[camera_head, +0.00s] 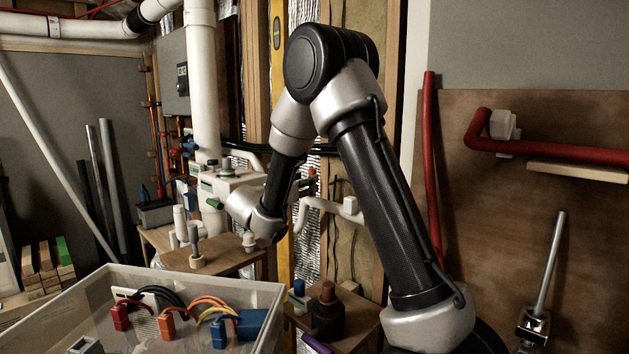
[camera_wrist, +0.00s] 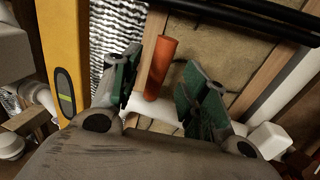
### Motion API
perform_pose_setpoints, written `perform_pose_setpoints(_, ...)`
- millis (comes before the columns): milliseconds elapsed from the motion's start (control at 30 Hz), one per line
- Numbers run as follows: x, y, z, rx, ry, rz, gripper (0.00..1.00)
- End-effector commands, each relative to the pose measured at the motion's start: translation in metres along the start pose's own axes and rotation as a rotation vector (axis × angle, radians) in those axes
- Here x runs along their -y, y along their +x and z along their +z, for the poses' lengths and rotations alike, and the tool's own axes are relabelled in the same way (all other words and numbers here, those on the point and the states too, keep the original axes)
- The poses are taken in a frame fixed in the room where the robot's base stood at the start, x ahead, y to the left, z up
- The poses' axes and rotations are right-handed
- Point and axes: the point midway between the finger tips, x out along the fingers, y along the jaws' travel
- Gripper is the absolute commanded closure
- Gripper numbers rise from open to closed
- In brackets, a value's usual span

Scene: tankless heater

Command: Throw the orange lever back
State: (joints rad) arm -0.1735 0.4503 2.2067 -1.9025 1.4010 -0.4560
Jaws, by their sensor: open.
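The orange lever (camera_wrist: 160,67) shows in the wrist view as a slanted cylinder, its lower end by a white fitting. My gripper (camera_wrist: 163,72) is open, with one green-padded finger left of the lever and the other right of it. Gaps show on both sides, so I see no grip on it; the depth between fingers and lever is hard to judge. In the head view a small orange piece (camera_head: 311,172), apparently the same lever, shows just right of my wrist. The fingers are mostly hidden there.
A yellow spirit level (camera_wrist: 62,50) stands close to the left finger. Black pipes (camera_wrist: 250,12) cross above. A white pipe (camera_head: 322,204) runs below the lever in the head view.

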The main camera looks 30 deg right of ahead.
Motion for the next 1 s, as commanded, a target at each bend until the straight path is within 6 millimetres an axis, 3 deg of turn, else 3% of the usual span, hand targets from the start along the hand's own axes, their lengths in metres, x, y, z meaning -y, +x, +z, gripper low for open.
perform_pose_setpoints(100,0.001,0.022,0.0,0.0,0.0,-0.004,0.56)
perform_pose_setpoints(300,0.0,0.045,0.0,0.0,0.0,-0.001,0.56)
perform_pose_setpoints(633,0.0,0.05,0.0,0.0,0.0,0.0,0.56)
perform_pose_setpoints(867,0.0,0.049,0.0,0.0,0.0,0.0,0.98)
perform_pose_setpoints(1000,0.0,0.049,0.0,0.0,0.0,0.0,1.0)
